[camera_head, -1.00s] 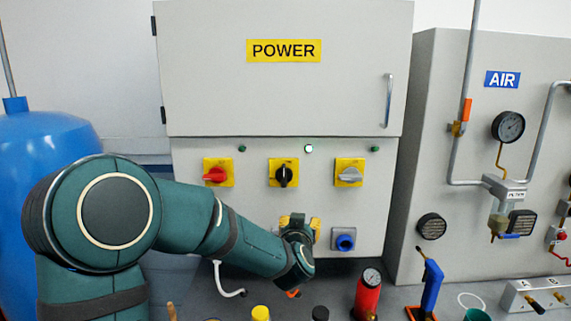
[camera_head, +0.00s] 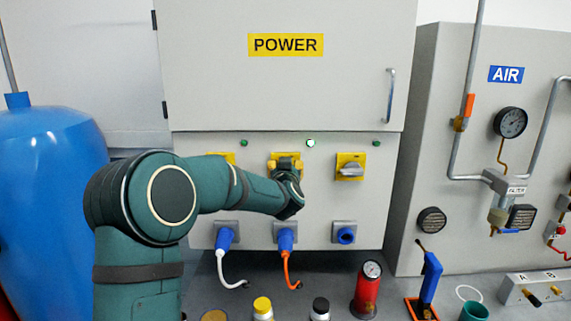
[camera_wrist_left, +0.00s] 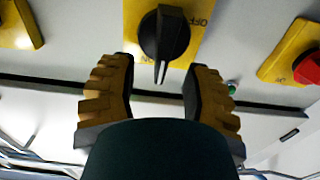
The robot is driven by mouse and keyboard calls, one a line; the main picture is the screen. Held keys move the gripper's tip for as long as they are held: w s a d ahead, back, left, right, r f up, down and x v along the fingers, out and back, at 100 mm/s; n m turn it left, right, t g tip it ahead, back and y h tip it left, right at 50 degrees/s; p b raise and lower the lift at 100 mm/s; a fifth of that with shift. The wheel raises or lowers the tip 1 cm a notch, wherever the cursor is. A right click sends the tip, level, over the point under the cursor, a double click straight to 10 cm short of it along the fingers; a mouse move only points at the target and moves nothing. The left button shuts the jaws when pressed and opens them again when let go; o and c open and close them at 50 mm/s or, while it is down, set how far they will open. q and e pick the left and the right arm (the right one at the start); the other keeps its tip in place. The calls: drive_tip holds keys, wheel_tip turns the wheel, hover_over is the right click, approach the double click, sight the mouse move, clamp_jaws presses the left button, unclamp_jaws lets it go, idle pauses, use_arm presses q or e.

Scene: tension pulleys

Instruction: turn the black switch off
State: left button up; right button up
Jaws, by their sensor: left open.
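The black switch (camera_wrist_left: 163,35) sits on a yellow plate (camera_wrist_left: 195,35) lettered OFF in the left wrist view. Its knob is narrow, and its white-marked end points down in that picture. My left gripper (camera_wrist_left: 162,68) is open, its two yellow fingers apart on either side of the knob's line. The fingertips are just short of the knob, and I see no contact. My right gripper is not in view.
A grey switch (camera_head: 350,170) is to the right. A red switch (camera_wrist_left: 308,68) is close by in the wrist view. Below are a white-cable plug (camera_head: 225,238), an orange-cable plug (camera_head: 286,240) and an empty blue socket (camera_head: 346,236). A lit white lamp (camera_head: 311,142) is above.

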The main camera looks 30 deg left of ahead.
use_arm(q)
drive_tip(key=shift+x, duration=0.95)
clamp_jaws()
